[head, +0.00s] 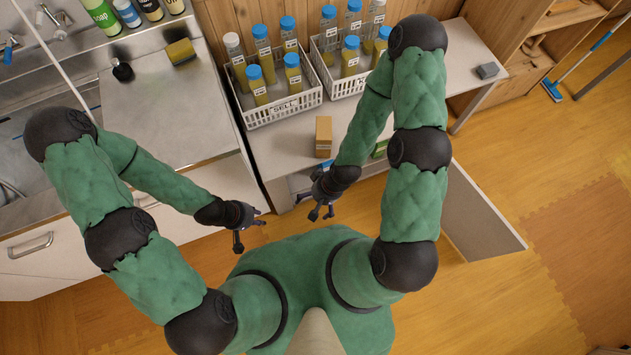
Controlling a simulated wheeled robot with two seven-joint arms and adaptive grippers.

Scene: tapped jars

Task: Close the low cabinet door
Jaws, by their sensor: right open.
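The low cabinet door (480,212) is a light grey panel at the right. It stands open, swung out from the front of the low cabinet under the white counter (283,148). My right gripper (314,212) is open and empty in front of the cabinet, well to the left of the door and not touching it. My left gripper (250,234) is open and empty, further left, in front of the sink unit's right end. My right arm hides part of the cabinet front and some of the counter.
Two white crates (285,113) of capped jars stand on the counter. A cardboard box (323,135) sits near its front edge and a grey block (487,71) at its right end. A steel sink unit (165,120) is at the left. The wooden floor (515,190) around the door is clear.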

